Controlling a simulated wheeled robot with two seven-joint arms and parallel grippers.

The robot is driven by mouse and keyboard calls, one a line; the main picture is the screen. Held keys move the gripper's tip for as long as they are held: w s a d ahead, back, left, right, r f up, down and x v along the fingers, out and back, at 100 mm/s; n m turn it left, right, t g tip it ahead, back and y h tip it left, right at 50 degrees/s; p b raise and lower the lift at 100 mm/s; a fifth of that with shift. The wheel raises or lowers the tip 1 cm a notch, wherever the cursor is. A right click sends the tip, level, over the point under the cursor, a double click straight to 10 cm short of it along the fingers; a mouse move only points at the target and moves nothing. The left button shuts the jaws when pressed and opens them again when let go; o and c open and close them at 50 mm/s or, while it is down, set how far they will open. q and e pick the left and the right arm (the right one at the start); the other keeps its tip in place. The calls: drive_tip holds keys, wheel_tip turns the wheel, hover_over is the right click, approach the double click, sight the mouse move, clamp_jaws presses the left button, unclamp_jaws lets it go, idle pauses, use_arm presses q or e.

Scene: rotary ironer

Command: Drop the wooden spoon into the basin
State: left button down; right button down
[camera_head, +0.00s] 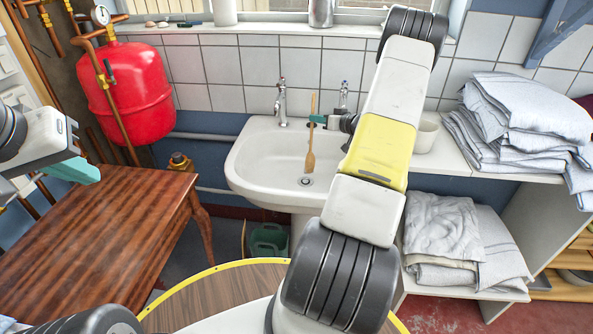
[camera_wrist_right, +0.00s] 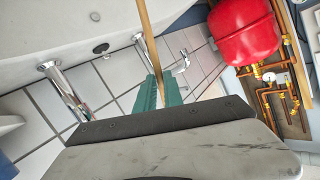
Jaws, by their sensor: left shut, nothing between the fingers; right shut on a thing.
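The wooden spoon (camera_head: 311,140) hangs upright over the white basin (camera_head: 252,153), bowl end down near the drain. My right gripper (camera_head: 318,119) is shut on the spoon's handle, above the basin and near the taps. In the right wrist view, the green fingers (camera_wrist_right: 158,92) close around the spoon's handle (camera_wrist_right: 150,40), and part of the basin (camera_wrist_right: 55,38) shows behind. Whether the spoon's tip touches the basin floor cannot be told. My left gripper (camera_head: 85,172) is shut and empty, above the wooden table at the left.
Two chrome taps (camera_head: 281,105) stand at the basin's back edge. The wooden table (camera_head: 110,230) is bare. A red tank (camera_head: 125,92) is at the back left. Folded cloths (camera_head: 525,115) and a white cup (camera_head: 426,136) sit right of the basin. A green bucket (camera_head: 268,240) stands below.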

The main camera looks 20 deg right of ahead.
drive_tip(key=c, duration=1.4)
unclamp_jaws()
drive_tip(key=v, duration=0.7)
drive_tip(key=shift+s+d+r, duration=0.1)
drive_tip(key=shift+s, duration=0.3)
drive_tip(key=s+a+r+n+g+y, duration=0.1)
drive_tip(key=s+a+r+g, duration=0.3)
drive_tip(key=a, duration=0.5)
drive_tip(key=s+a+r+n+g+y, duration=0.1)
drive_tip(key=s+a+r+y, duration=0.1)
drive_tip(key=a+r, duration=0.55)
drive_tip(key=s+a+r+n+g+y, duration=0.1)
drive_tip(key=s+a+r+g, duration=0.2)
drive_tip(key=a, duration=0.8)
drive_tip(key=s+a+r+m+h, duration=0.1)
drive_tip(key=s+r+h, duration=0.1)
drive_tip(key=s, duration=0.4)
drive_tip(key=s+a+r+h, duration=0.2)
drive_tip(key=s, duration=0.5)
drive_tip(key=s+a+r+m+h, duration=0.1)
drive_tip(key=s+a+r+h, duration=0.1)
drive_tip(key=s, duration=0.5)
drive_tip(key=shift+m, duration=0.3)
